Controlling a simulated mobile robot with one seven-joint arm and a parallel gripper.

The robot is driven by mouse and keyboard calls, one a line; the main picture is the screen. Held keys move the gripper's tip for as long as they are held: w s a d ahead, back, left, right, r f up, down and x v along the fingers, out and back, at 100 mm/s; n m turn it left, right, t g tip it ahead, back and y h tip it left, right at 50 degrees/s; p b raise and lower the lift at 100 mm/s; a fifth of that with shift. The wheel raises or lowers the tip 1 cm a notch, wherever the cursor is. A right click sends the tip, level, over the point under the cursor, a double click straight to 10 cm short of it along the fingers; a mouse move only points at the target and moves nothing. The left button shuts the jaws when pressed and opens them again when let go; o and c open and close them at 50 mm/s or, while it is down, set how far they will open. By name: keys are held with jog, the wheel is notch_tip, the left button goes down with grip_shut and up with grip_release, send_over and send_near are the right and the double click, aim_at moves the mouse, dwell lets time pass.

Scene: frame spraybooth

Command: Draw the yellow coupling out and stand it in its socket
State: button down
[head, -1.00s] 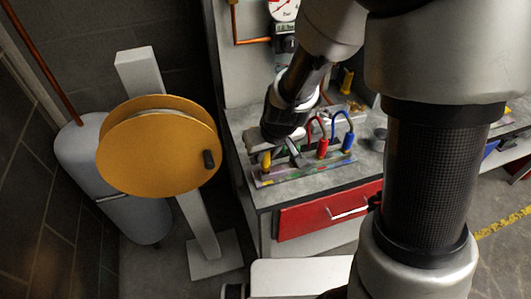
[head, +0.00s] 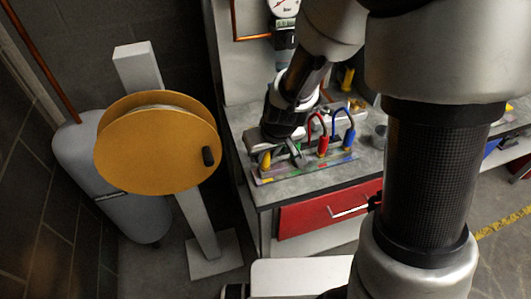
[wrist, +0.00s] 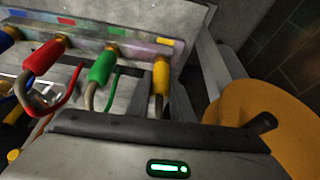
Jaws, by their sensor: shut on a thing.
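The yellow coupling (wrist: 161,77) sits at the right end of a row of couplings in the wrist view, its brass end against the strip with coloured labels (wrist: 140,47). It also shows in the head view (head: 265,160), at the left end of the strip (head: 300,172) on the bench. My gripper (head: 280,158) is over that end, with its jaws shut on the yellow coupling. In the wrist view my fingers (wrist: 150,90) lie on either side of it. Which socket belongs to it I cannot tell.
Beside it stand a green coupling (wrist: 103,66), a red coupling (wrist: 43,58) and a blue coupling (wrist: 6,40), with curved hoses close to my fingers. An orange hose reel (head: 150,150) stands left of the bench. A red drawer (head: 325,210) is below the bench top.

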jog(key=shift+f, duration=0.15)
jog(key=c, duration=1.5)
grip_release()
jog(key=p+v, duration=0.4)
jog(key=v, duration=1.3)
jog(key=s+d+r+m, duration=0.1)
jog(key=s+d+r, duration=0.2)
jog(key=r, duration=0.1)
jog(key=s+d+r+m+t+h+p, duration=0.1)
jog(key=s+d+r, duration=0.2)
jog(key=s+r, duration=0.1)
jog(key=s+d+r+m, duration=0.2)
jog(key=s+d+r, duration=0.1)
jog(key=d+r, duration=0.1)
jog(key=shift+s+d+r+h+p, duration=0.1)
jog(key=shift+s+h+p, duration=0.1)
jog(key=shift+h+p, duration=0.15)
